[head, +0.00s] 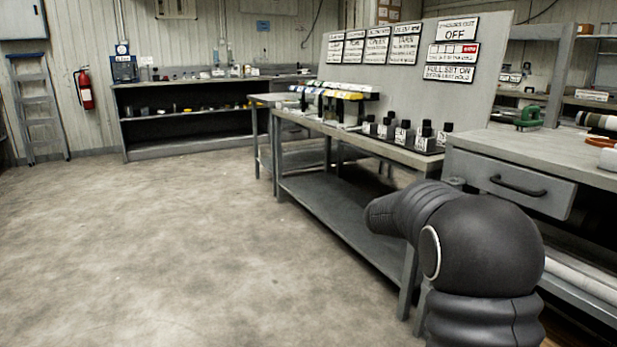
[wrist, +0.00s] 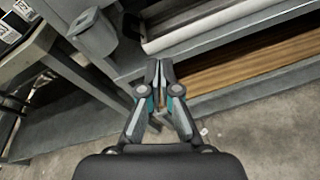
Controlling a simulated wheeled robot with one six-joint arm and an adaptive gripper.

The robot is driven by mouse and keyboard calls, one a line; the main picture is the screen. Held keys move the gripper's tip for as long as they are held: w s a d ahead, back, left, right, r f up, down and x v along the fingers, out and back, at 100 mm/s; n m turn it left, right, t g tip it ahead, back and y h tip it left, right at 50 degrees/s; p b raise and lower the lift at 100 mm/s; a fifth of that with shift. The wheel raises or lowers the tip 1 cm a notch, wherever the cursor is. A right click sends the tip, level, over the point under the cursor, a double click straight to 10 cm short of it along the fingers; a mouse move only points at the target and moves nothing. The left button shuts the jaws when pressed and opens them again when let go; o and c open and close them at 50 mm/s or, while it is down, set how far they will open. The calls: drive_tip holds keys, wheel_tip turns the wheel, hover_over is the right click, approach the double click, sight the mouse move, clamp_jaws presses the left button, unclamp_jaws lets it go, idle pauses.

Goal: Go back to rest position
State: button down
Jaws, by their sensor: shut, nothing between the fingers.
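My gripper (wrist: 158,72) shows in the wrist view, shut and empty, with its fingertips together. It points toward the lower shelves of the workbench, and I cannot tell how far it is from them. In the head view the gripper is hidden; only my dark arm shows at the lower right, in front of the benches.
A grey bench with a drawer (head: 520,184) stands at the right, close to my arm. A bench with black-capped items (head: 404,136) and a sign panel (head: 415,70) stands beyond. A ladder (head: 38,105) and a fire extinguisher (head: 84,89) are at the far left. The left floor is clear.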

drive_tip(key=s+a+f+m+g+y, duration=0.1)
drive_tip(key=s+a+f+m+y, duration=0.2)
drive_tip(key=s, duration=0.4)
drive_tip(key=s+a+f+m+g+y+p, duration=0.1)
drive_tip(key=s+a+f+m+g+y, duration=0.15)
drive_tip(key=s+m, duration=0.35)
drive_tip(key=s+a+f+m+g+y, duration=0.1)
drive_tip(key=s+a+f+m+y, duration=0.15)
drive_tip(key=s, duration=0.45)
drive_tip(key=s+a+r+m+t+y+p, duration=0.1)
drive_tip(key=s+a+r+m+t+y, duration=0.1)
drive_tip(key=s+a, duration=0.4)
drive_tip(key=s+a+r+m+t+y+p, duration=0.1)
drive_tip(key=s+a, duration=0.6)
drive_tip(key=s, duration=0.7)
wheel_tip(320, 180, up, 3)
drive_tip(key=m+t+y, duration=0.1)
drive_tip(key=m+y, duration=0.2)
drive_tip(key=m, duration=0.1)
drive_tip(key=shift+s+f, duration=0.15)
